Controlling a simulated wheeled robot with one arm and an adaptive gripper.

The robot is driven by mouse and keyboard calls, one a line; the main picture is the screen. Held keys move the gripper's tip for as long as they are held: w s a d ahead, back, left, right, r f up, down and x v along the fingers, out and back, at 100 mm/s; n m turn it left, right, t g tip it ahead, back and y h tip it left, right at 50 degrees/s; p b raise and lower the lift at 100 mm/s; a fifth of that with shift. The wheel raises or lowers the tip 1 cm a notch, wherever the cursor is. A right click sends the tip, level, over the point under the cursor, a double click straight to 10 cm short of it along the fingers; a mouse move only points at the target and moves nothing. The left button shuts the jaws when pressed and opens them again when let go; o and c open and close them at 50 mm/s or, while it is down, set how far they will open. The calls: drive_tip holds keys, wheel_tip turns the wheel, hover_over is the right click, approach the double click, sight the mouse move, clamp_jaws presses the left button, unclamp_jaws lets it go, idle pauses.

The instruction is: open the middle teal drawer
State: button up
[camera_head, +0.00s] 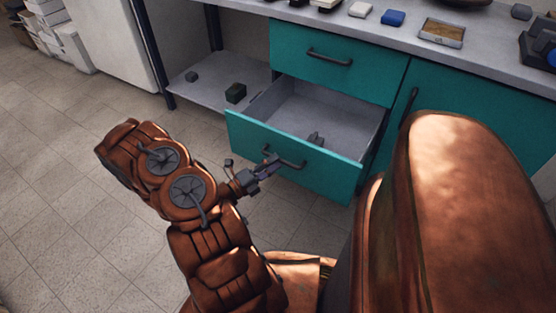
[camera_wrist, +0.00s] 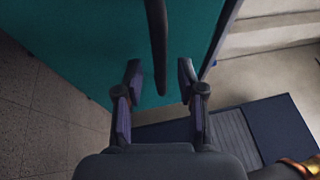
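The teal drawer (camera_head: 325,172) below the closed top teal drawer (camera_head: 345,65) stands well pulled out, its grey inside showing. Its dark bar handle (camera_head: 287,161) is on the front face. My gripper (camera_head: 268,168) is at the left part of the handle. In the wrist view my gripper (camera_wrist: 160,80) is open, its two fingers apart on either side of the lower end of the handle (camera_wrist: 157,45), before the teal front (camera_wrist: 85,45). A gap shows on both sides; contact cannot be told.
A teal door (camera_head: 450,100) with a dark handle is to the right. Tiled floor (camera_head: 60,180) at left is clear.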

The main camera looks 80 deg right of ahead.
drive_tip(key=v, duration=0.9)
drive_tip(key=shift+w, duration=0.2)
drive_tip(key=shift+a, duration=0.1)
drive_tip(key=w+a+r+m+y+p, duration=0.2)
drive_tip(key=a+r+m+y+p, duration=0.45)
drive_tip(key=r, duration=0.65)
drive_tip(key=w+a+r+m+y+p, duration=0.1)
drive_tip(key=a+r+m+p, duration=0.4)
drive_tip(key=r+m, duration=0.6)
drive_tip(key=a+r+m+t+y+p, duration=0.3)
drive_tip(key=a+r+t+p, duration=0.3)
drive_tip(key=a+r+p, duration=0.4)
drive_tip(key=w+a+r+m+t+y+p, duration=0.1)
drive_tip(key=a+r+m+t+y+p, duration=0.3)
drive_tip(key=a+r+p, duration=0.7)
drive_tip(key=a+r+m+t, duration=0.2)
drive_tip(key=a+r, duration=0.3)
drive_tip(key=r, duration=0.5)
drive_tip(key=shift+w, duration=0.35)
drive_tip(key=shift+d, duration=0.15)
